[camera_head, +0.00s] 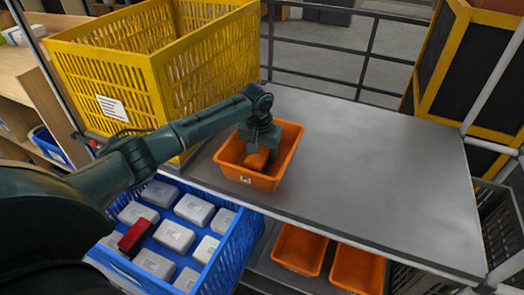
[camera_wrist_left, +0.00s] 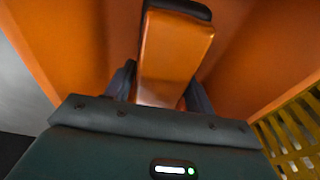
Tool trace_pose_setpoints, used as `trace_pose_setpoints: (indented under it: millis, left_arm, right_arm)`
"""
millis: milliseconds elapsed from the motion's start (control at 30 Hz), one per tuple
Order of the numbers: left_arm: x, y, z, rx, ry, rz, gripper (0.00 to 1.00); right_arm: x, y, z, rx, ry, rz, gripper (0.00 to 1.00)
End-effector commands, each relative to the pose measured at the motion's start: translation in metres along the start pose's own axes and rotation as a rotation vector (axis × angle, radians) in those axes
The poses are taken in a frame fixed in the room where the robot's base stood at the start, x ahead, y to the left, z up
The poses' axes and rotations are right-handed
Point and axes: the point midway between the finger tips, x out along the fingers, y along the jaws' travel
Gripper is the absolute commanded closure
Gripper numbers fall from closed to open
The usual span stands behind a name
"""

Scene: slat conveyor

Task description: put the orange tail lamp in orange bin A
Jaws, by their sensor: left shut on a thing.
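My left gripper (camera_head: 260,150) reaches down into an orange bin (camera_head: 265,184) on the grey table and is shut on the orange tail lamp (camera_head: 256,160). In the left wrist view the lamp (camera_wrist_left: 172,50) sits between the two fingers (camera_wrist_left: 160,88), with a dark end at the top. Orange bin walls (camera_wrist_left: 60,35) surround it there. Whether the lamp touches the bin floor cannot be told. The bin has a small white label on its front; its letter is too small to read. My right gripper is not in view.
A tall yellow crate (camera_head: 120,93) stands left of the bin. A blue crate (camera_head: 238,247) with several white boxes and a red lamp (camera_head: 136,236) is below it. Two orange bins (camera_head: 300,248) sit under the table. The grey table (camera_head: 385,165) is clear to the right.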

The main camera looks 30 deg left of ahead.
Motion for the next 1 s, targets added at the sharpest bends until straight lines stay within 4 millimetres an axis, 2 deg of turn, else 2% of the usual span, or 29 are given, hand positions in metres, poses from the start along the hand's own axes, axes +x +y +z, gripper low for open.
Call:
trace_pose_setpoints:
  millis: [100, 133, 367, 633, 733, 867, 1000]
  left_arm:
    - [0.002, 0.0, 0.0, -0.001, 0.001, 0.001, 0.75]
    - [0.003, 0.0, 0.0, 0.0, 0.0, 0.0, 0.44]
    - [0.003, 0.0, 0.0, 0.0, 0.0, 0.0, 0.25]
    - [0.002, 0.0, 0.0, 0.0, 0.001, 0.0, 0.24]
    - [-0.006, 0.0, -0.001, 0.001, 0.002, 0.001, 0.24]
    - [-0.027, 0.0, -0.001, 0.001, 0.004, 0.002, 0.24]
    - [-0.059, 0.0, -0.001, 0.001, 0.005, 0.002, 0.24]
  right_arm:
    - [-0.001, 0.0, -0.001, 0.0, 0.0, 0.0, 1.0]
    - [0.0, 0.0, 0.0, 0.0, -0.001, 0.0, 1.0]
    - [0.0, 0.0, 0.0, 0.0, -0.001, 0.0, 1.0]
    - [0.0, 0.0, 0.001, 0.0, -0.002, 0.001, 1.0]
    - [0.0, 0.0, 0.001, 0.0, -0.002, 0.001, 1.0]
    - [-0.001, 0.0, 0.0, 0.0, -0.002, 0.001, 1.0]
    - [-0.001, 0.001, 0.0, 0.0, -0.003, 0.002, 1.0]
